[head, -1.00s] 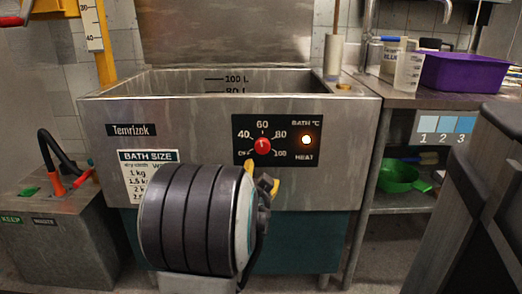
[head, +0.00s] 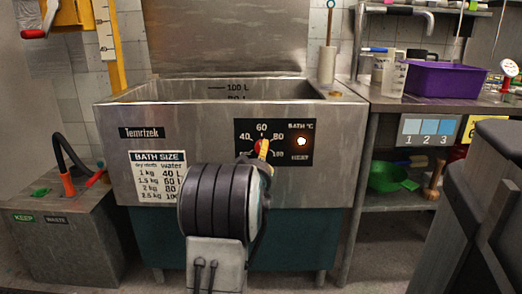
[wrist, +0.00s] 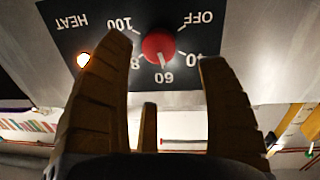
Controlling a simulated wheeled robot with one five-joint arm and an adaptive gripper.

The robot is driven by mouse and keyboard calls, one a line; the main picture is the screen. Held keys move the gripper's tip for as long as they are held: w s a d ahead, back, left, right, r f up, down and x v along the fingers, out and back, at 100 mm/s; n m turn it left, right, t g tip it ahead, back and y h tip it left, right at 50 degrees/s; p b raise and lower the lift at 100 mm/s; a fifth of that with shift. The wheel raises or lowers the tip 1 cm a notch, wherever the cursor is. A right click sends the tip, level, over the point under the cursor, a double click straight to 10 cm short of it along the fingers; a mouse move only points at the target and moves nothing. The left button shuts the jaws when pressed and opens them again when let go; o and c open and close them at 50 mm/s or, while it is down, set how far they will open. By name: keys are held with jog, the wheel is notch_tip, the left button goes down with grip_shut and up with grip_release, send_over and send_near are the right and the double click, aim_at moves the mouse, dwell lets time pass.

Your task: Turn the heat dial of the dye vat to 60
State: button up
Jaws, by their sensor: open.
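The steel dye vat (head: 115,165) stands ahead. On its front is a black panel (head: 287,126) with a red heat dial (head: 257,146), partly hidden behind my gripper in the head view. The wrist view shows the dial (wrist: 158,46) upside down. Its white mark points at about the 60 (wrist: 164,78). My gripper (head: 264,149) is open in front of the panel. In the wrist view its fingers (wrist: 168,62) stand apart, left and right of the dial, with a third finger low between them. I see no finger touching the dial.
An orange lamp (head: 301,141) glows right of the dial. A bath size chart (head: 158,178) is on the vat front. A grey box with a black hose (head: 72,150) stands left. A shelf unit at right holds a purple tub (head: 446,80) and a green pan (head: 388,176).

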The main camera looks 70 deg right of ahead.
jog(key=shift+w+d+n+b, duration=0.25)
jog(key=shift+d+n, duration=0.2)
jog(key=shift+d, duration=0.75)
jog(key=shift+w+d+n+b, duration=0.25)
jog(key=shift+d+n, duration=0.25)
jog(key=shift+d, duration=0.7)
jog(key=shift+w+d+n+b, duration=0.15)
jog(key=shift+w+d+n, duration=0.25)
jog(key=shift+d, duration=0.8)
jog(key=shift+c, duration=0.3)
jog(key=shift+r, duration=0.1)
jog(key=c, duration=1.2)
jog(key=shift+o, duration=0.2)
jog(key=shift+r+m, duration=0.15)
jog(key=shift+m, duration=1.2)
jog(key=o, duration=1.2)
